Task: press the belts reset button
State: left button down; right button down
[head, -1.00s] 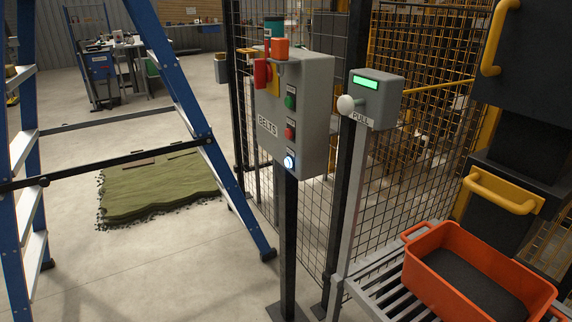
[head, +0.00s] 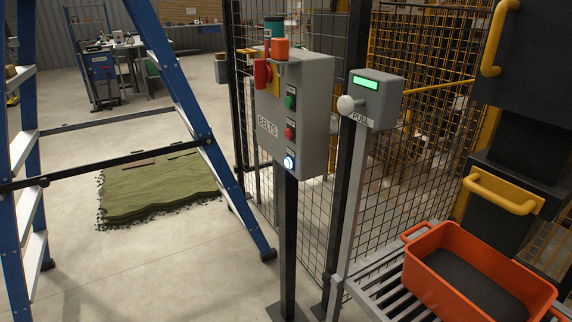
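The grey control box (head: 313,110) labelled BELTS stands on a black post in the head view. On its front face are a red rotary switch (head: 262,74) on a yellow plate, a green button (head: 290,102), a red button (head: 289,133) and, lowest, a lit white-blue button (head: 289,162). The small labels above the buttons are too small to read, so I cannot tell for certain which one is reset. Neither of my grippers is in the view.
A blue stepladder (head: 180,95) stands left of the box. Right of it are a grey PULL box (head: 376,98) with a white knob and green display, wire fencing (head: 425,140), and an orange tray (head: 470,262) on a slatted stand. Turf (head: 155,188) lies behind on the floor.

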aim_at(288, 163)
jog(key=u, duration=1.75)
jog(key=i, duration=1.85)
jog(key=z, duration=2.6)
